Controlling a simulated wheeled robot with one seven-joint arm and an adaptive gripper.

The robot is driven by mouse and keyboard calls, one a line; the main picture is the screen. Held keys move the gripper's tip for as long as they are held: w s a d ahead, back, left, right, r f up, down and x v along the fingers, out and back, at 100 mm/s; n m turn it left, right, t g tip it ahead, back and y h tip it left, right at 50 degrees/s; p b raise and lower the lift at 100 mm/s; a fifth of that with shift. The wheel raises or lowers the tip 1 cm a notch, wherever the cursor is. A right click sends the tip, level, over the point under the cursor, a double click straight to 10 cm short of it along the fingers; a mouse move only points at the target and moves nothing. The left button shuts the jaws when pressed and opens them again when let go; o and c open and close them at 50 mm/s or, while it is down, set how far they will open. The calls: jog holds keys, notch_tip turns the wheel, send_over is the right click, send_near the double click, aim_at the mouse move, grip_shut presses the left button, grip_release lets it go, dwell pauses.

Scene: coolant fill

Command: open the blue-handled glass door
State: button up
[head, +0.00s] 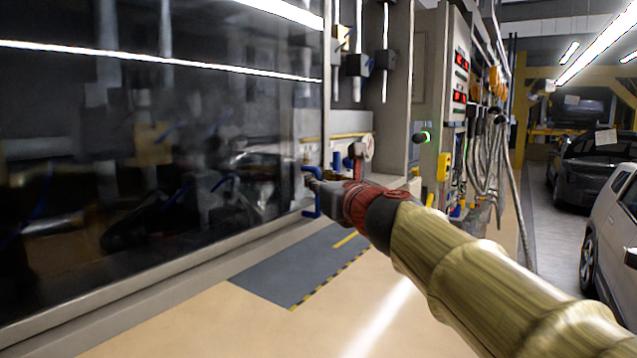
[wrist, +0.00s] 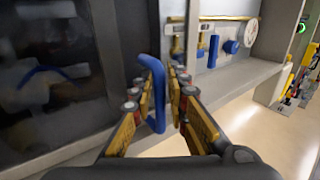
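The glass door (head: 150,150) is a large dark, reflective pane filling the left of the head view. Its blue handle (head: 317,208) is a bracket-shaped bar at the door's right edge. In the wrist view the handle (wrist: 157,110) stands upright between the two fingers of my gripper (wrist: 163,88). The fingers, with yellow pads, are apart, and a gap shows between the handle and the right finger. The handle is closer to the left finger; I cannot tell whether they touch. In the head view my gripper (head: 318,184) reaches the handle from the right, partly covering it.
Right of the door edge is a bay with a ledge, blue fittings (wrist: 231,46) and a round white dial (wrist: 251,36). A grey floor mat (head: 290,275) lies below. Hoses (head: 490,165) hang further right, with parked cars (head: 610,220) beyond. The floor in front is clear.

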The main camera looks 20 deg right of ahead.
jog(key=s, duration=1.2)
jog(key=shift+d, duration=0.45)
